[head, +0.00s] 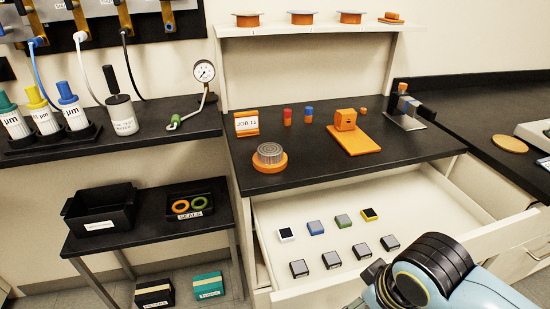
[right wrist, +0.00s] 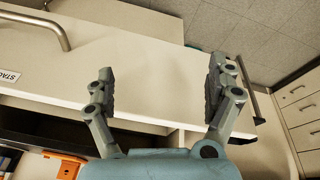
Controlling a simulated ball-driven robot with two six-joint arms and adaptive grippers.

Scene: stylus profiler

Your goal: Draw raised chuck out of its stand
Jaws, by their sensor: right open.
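A grey ribbed disc (head: 269,152), which looks like the chuck, sits upright on a round orange base (head: 270,166) at the front left of the middle black bench top. I cannot tell for sure that this base is its stand. My right gripper is open and empty; its two fingers stand apart in the right wrist view (right wrist: 160,88), over a pale drawer front. In the head view my right arm comes in at the lower right, with the gripper (head: 374,275) partly hidden, in front of the open drawer and well away from the disc. My left gripper is out of view.
An open white drawer (head: 320,205) with several small square samples juts out below the bench. An orange block on a plate (head: 352,139) stands right of the disc, and a JOB 11 card (head: 247,123) behind it. A gauge (head: 204,72) stands on the left bench.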

